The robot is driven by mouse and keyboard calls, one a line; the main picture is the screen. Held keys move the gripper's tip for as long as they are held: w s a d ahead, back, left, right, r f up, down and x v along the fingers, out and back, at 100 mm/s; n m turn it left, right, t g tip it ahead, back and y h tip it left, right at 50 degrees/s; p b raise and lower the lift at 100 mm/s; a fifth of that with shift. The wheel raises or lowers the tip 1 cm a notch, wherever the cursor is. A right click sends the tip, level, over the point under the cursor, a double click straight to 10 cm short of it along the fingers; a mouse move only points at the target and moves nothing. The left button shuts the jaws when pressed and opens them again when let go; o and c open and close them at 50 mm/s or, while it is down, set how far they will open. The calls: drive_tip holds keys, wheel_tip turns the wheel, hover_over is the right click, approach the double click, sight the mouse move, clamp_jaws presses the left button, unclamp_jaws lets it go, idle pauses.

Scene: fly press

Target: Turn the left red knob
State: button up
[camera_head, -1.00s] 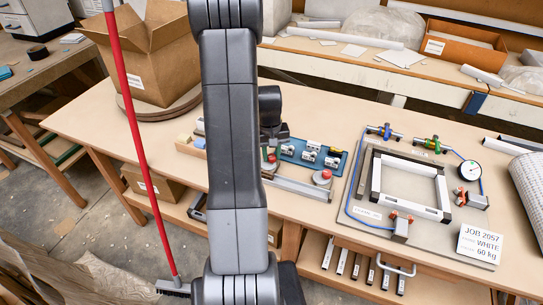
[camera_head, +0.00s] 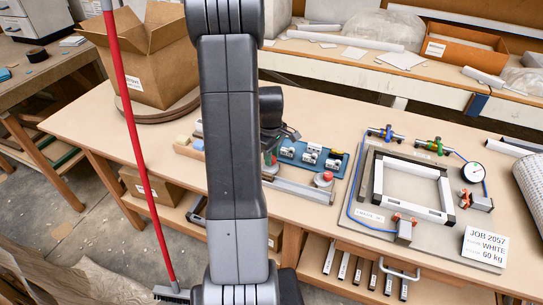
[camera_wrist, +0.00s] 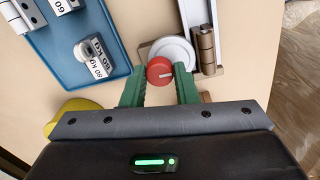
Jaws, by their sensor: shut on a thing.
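In the wrist view my gripper (camera_wrist: 160,85) has its two green fingers on either side of the left red knob (camera_wrist: 160,70), and they hold it. In the head view the gripper (camera_head: 272,157) is partly behind my arm, and the left knob is mostly hidden there. The right red knob (camera_head: 323,178) stands free at the rail's other end.
A blue tray (camera_wrist: 75,42) with weight-marked pieces lies close to my gripper. On the right are a frame on a grey board (camera_head: 363,225), a gauge (camera_head: 471,172) and a job card (camera_head: 485,247). A red-handled broom (camera_head: 130,120) stands at the left.

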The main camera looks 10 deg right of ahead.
drive_tip(key=shift+n, duration=0.4)
drive_tip(key=o, duration=1)
drive_tip(key=shift+r, duration=0.1)
wheel_tip(320, 180, up, 14)
drive_tip(key=shift+s+a, duration=0.15)
drive_tip(key=shift+s, duration=0.05)
drive_tip(key=shift+f, duration=0.2)
